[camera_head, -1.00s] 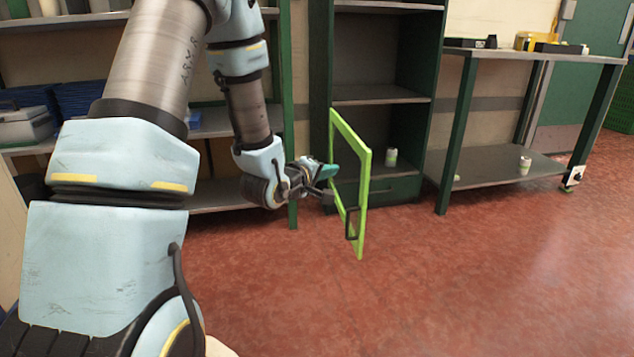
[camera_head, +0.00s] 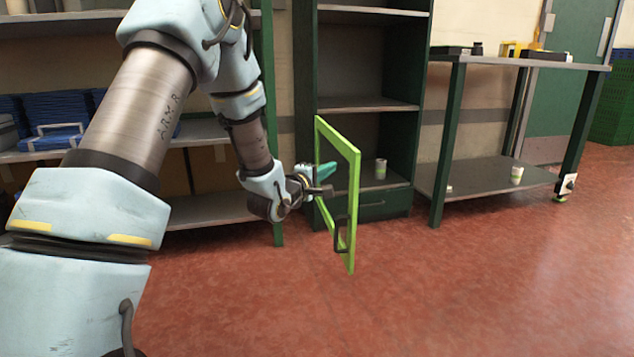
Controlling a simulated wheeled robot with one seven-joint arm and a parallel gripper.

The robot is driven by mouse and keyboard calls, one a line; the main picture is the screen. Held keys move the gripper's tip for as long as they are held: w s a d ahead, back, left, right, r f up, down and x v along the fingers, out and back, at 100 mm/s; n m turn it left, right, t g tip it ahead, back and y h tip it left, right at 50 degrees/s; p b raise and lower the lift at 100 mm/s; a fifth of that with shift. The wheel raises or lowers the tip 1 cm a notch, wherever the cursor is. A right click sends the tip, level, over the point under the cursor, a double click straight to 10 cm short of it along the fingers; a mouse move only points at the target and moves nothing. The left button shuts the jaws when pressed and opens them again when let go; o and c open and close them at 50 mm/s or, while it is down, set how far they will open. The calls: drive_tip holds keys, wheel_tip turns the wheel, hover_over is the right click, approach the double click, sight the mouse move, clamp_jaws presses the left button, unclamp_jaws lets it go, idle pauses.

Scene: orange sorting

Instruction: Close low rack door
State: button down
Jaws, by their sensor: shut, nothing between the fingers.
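The low rack door (camera_head: 353,205) is a bright green frame with a dark handle (camera_head: 341,235) on its free side. It stands swung open from the lower part of the dark green rack (camera_head: 303,85), sticking out toward me. My gripper (camera_head: 328,180) is at the left side of the door, at about mid height, with its fingers shut and empty. It overlaps the door frame's opening in the picture; I cannot tell whether it touches the frame.
A metal table (camera_head: 510,60) with a lower shelf stands right of the rack, with another can (camera_head: 517,174) on that shelf. Shelving with blue trays (camera_head: 58,115) is at the left. The red floor in front and to the right is clear.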

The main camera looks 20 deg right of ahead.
sight(352, 163)
drive_tip(key=shift+s+d+b, duration=0.2)
drive_tip(key=shift+d+b, duration=0.1)
drive_tip(key=shift+d, duration=0.75)
drive_tip(key=shift+s+d+b, duration=0.15)
drive_tip(key=shift+d+b, duration=0.15)
drive_tip(key=shift+d, duration=0.75)
